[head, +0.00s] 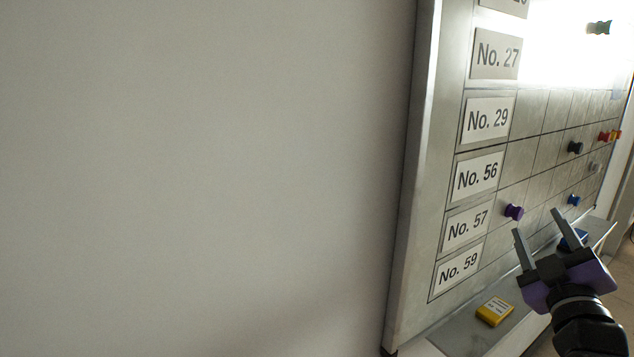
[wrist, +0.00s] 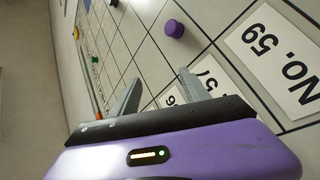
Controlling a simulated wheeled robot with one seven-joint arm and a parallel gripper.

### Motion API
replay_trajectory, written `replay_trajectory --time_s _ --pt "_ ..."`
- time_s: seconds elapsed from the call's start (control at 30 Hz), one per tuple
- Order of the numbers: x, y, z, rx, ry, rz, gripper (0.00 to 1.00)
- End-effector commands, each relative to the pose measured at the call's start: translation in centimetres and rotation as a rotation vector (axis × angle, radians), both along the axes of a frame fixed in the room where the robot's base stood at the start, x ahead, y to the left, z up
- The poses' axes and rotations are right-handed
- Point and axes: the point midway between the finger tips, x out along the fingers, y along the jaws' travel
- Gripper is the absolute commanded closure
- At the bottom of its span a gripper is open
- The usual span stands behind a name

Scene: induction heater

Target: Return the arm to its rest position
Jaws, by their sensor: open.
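My gripper (head: 537,231) is at the lower right of the head view, in front of the lower part of a metal board (head: 530,150). Its two grey fingers are spread apart with nothing between them. In the wrist view my gripper (wrist: 158,92) shows its purple body and both fingers, with the board's grid behind. A purple magnet (head: 514,212) is on the board just above the fingers in the head view. The same purple magnet shows in the wrist view (wrist: 174,28), apart from the fingers. The lower part of my arm is cut off by the frame.
Black (head: 575,147), blue (head: 573,200), red-yellow (head: 609,136) and green (head: 599,27) magnets are on the board. A bare wall (head: 200,170) fills the left side.

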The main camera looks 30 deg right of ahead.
Motion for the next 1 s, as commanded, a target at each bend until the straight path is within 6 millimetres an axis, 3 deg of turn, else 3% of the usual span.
replay_trajectory --time_s 0.27,0.47,0.77,1.0 --pt "-1.0 9.3 -7.3 0.265 -0.192 0.213 0.46" --pt "-3.2 16.4 -12.1 0.462 -0.256 0.362 0.46" --pt "-9.1 26.1 -17.9 0.739 -0.232 0.537 0.46" --pt "-15.6 32.3 -21.6 0.908 -0.087 0.619 0.46"
